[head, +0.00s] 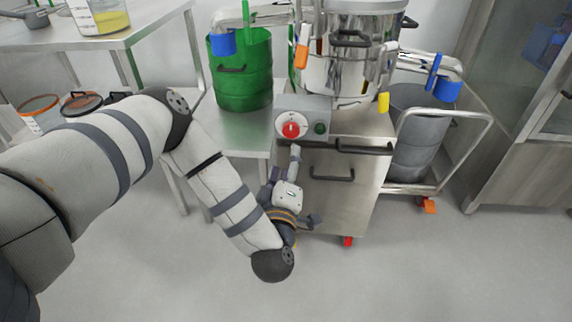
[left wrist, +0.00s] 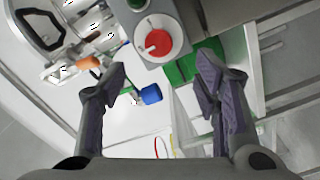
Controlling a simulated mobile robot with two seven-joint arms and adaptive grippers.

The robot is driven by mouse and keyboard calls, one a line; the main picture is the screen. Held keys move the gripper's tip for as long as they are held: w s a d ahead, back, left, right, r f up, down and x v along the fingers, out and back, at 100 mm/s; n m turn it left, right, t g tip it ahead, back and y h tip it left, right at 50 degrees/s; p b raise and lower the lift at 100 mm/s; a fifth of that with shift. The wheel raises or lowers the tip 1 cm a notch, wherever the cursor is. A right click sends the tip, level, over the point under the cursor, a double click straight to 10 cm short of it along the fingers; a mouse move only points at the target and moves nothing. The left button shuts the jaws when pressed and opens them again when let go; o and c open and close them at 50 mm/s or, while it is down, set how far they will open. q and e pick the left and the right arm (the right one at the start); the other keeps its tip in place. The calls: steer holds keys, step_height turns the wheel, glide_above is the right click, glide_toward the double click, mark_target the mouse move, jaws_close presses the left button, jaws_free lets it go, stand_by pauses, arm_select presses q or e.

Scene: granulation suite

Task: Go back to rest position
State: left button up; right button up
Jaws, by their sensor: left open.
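My left arm comes in from the left, and its gripper (head: 293,196) is in front of the steel machine cabinet, below the control box. In the left wrist view the two purple-padded fingers of the gripper (left wrist: 163,78) stand wide apart with nothing between them. The red knob (head: 291,130) on the grey control box (head: 315,113) lies beyond the fingers; it also shows in the left wrist view (left wrist: 155,42). The fingers look clear of it. A green button (head: 320,128) is beside the knob. My right gripper is not in view.
A green drum (head: 241,70) stands on a steel table (head: 240,133) left of the machine. A steel vessel (head: 345,55) tops the cabinet (head: 340,200). A grey bin (head: 411,150) sits on a trolley (head: 477,140) at right. The floor (head: 400,270) in front is clear.

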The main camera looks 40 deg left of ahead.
arm_select(q)
steer(key=shift+s+d+r, duration=0.15)
steer(key=shift+s, duration=0.25)
steer(key=s+d+f+m+g+h+p, duration=0.35)
steer(key=s+d+m+h, duration=0.2)
steer(key=d, duration=0.25)
steer(key=s+d+f+m+g+h+p, duration=0.2)
steer(key=s+d+f+m+h, duration=0.3)
steer(key=s+d, duration=0.2)
steer(key=s+d+f+m+g+h+p, duration=0.1)
steer(key=s+d+m+g+p, duration=0.2)
steer(key=s, duration=0.5)
steer(key=s+a+r+m+g+y+p, duration=0.1)
steer(key=s+a+g, duration=0.3)
steer(key=s, duration=0.7)
steer(key=s+a+r+m+g+y+p, duration=0.1)
steer(key=s+a+r+m+g+p, duration=0.1)
steer(key=s, duration=0.9)
steer(key=a+r+m+g, duration=0.1)
steer(key=a+m+g, duration=0.1)
steer(key=a+g, duration=0.1)
steer(key=shift+s+a+r, duration=0.25)
steer(key=shift+a+r, duration=0.05)
steer(key=shift+a, duration=0.25)
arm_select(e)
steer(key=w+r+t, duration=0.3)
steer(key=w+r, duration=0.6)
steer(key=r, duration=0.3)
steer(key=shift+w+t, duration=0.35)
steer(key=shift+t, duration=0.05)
